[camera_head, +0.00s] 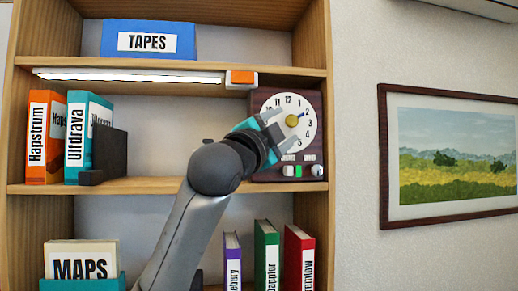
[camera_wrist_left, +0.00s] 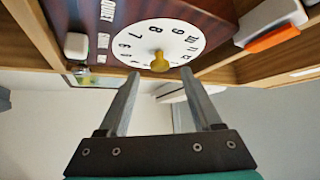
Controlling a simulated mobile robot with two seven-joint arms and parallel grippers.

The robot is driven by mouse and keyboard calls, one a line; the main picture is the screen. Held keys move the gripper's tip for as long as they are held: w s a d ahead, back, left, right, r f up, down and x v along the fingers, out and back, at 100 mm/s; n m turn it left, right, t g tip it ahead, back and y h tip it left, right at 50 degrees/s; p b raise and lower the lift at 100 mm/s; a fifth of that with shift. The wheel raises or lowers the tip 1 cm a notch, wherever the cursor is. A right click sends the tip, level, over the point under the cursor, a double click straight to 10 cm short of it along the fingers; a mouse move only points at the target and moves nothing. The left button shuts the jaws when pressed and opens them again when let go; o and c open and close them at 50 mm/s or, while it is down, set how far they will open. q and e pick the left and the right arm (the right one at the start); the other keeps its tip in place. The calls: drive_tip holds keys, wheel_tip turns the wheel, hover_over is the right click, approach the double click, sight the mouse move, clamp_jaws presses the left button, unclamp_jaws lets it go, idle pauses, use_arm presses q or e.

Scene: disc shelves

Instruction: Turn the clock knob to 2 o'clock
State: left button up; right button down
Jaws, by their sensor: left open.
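The clock (camera_head: 315,160) is a dark wooden box with a white dial (camera_head: 282,101) on the middle shelf at the right. My left gripper (camera_head: 278,124) is in front of the dial, fingers toward the knob, hiding the dial's left part. In the left wrist view the knob (camera_wrist_left: 158,61) shows just beyond the tips of the open left gripper (camera_wrist_left: 160,74), about midway between them. Contact cannot be told. My right gripper is not in view.
A white-and-orange device (camera_head: 242,78) is under the shelf above, close to the clock. Buttons (camera_head: 298,171) are below the dial. Binders (camera_head: 45,138) and a dark holder (camera_head: 108,155) stand left. Books (camera_head: 266,255) stand below. A picture (camera_head: 455,155) hangs at right.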

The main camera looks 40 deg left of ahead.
use_arm(q)
drive_tip(key=b+v, duration=0.2)
drive_tip(key=v, duration=0.9)
drive_tip(key=shift+s+b, duration=0.2)
drive_tip(key=shift+b, duration=0.2)
drive_tip(key=shift+w+f, duration=0.1)
